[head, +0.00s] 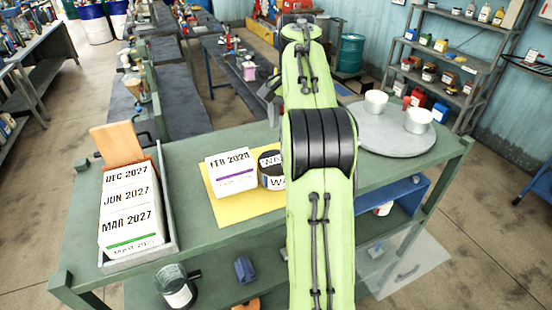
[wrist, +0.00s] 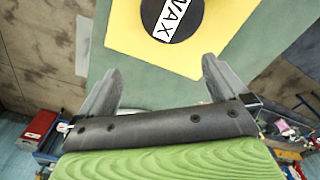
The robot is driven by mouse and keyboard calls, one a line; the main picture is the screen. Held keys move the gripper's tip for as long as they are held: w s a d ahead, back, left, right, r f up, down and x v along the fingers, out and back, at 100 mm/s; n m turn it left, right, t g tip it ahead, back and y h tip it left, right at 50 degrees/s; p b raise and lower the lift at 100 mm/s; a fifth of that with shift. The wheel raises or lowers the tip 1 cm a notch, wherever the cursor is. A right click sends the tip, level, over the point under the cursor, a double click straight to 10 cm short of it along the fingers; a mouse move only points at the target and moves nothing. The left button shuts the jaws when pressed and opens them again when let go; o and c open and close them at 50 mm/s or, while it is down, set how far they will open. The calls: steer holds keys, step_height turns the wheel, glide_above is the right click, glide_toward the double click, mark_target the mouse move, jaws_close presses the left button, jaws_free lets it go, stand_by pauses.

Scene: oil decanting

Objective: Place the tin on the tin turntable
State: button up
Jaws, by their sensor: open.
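The tin (head: 270,182), dark with a white WAX label, stands on a yellow mat (head: 245,212) on the green bench. My arm partly covers it in the head view. The wrist view shows the round dark top of the tin (wrist: 165,10) at the upper edge of the picture. My gripper (wrist: 160,68) is open and empty, its two fingers apart and pointing towards the tin. The tin is beyond the fingertips, not between them. In the head view my arm hides the gripper. The tin turntable (head: 383,140) is a round grey disc at the bench's right end.
Two white cups (head: 376,102) (head: 418,121) stand on the turntable. A white FEB 2028 box (head: 231,173) is beside the tin on the mat. A grey tray (head: 170,235) of dated white boxes and a wooden board (head: 117,145) are at left. Bare bench lies between tray and mat.

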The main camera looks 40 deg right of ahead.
mark_target(275, 170)
steer(key=w+a+r+m, duration=0.1)
steer(key=a+r+m, duration=0.2)
steer(key=a, duration=0.2)
steer(key=shift+y, duration=0.3)
steer(key=f, duration=1.6)
steer(key=shift+w+d+f, duration=0.15)
steer(key=shift+d+f, duration=0.1)
steer(key=shift+r, duration=0.1)
steer(key=c, duration=1.1)
